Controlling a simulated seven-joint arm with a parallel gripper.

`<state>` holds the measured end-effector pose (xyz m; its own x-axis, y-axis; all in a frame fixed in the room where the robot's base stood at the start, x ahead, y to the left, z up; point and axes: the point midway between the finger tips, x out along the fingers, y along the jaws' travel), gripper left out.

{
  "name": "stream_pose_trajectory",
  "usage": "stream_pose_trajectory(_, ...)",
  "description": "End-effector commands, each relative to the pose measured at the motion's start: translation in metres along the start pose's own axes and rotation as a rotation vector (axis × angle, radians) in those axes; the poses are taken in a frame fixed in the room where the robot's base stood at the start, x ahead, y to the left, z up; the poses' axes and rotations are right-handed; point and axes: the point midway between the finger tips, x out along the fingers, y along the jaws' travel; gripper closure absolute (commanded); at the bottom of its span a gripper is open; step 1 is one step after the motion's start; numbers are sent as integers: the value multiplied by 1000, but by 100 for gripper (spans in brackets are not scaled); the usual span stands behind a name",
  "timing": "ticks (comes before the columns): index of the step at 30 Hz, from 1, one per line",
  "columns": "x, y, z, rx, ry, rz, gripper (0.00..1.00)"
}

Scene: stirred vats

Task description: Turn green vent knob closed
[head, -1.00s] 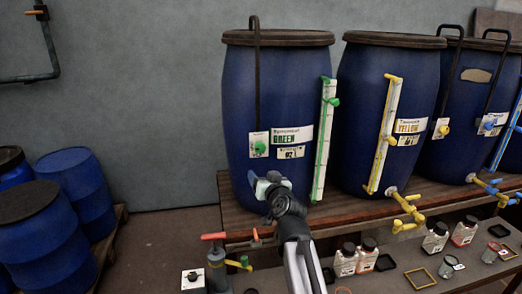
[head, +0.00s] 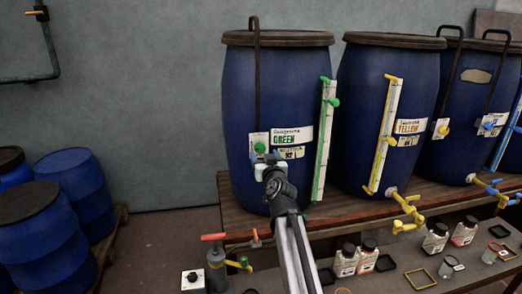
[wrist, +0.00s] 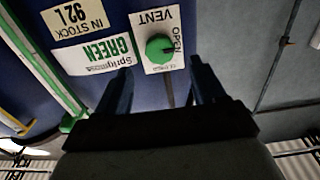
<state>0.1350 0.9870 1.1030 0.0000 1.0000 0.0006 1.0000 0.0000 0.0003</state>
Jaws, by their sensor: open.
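The green vent knob (head: 260,147) sits on a white plate on the front of the blue vat labelled GREEN (head: 245,100). In the wrist view the green knob (wrist: 159,48) shows upside down on its plate, with the words VENT and OPEN beside it. My gripper (head: 266,158) is just below the knob in the head view. In the wrist view my gripper (wrist: 160,75) is open and empty, its two dark fingers on either side of the line toward the knob. The fingers appear not to touch the knob. The knob's pointer is too small to read.
A green sight gauge (head: 324,140) stands right of the knob on the same vat. The yellow vat (head: 365,100) is farther right. The wooden bench (head: 232,213) holds the vats. Bottles (head: 346,260) stand on the lower table. Open space lies left of the vat.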

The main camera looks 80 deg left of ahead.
Motion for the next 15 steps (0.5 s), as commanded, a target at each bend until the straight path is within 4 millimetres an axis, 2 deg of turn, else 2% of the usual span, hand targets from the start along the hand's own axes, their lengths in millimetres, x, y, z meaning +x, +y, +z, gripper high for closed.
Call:
stream_pose_trajectory(1, 14, 0, 0, 0, 0, 0, 31)
stream_pose_trajectory(6, 43, 0, 0, 0, 0, 0, 31)
stream_pose_trajectory(10, 57, 0, 0, 0, 0, 0, 31)
stream_pose_trajectory(15, 63, 0, 0, 0, 0, 0, 31)
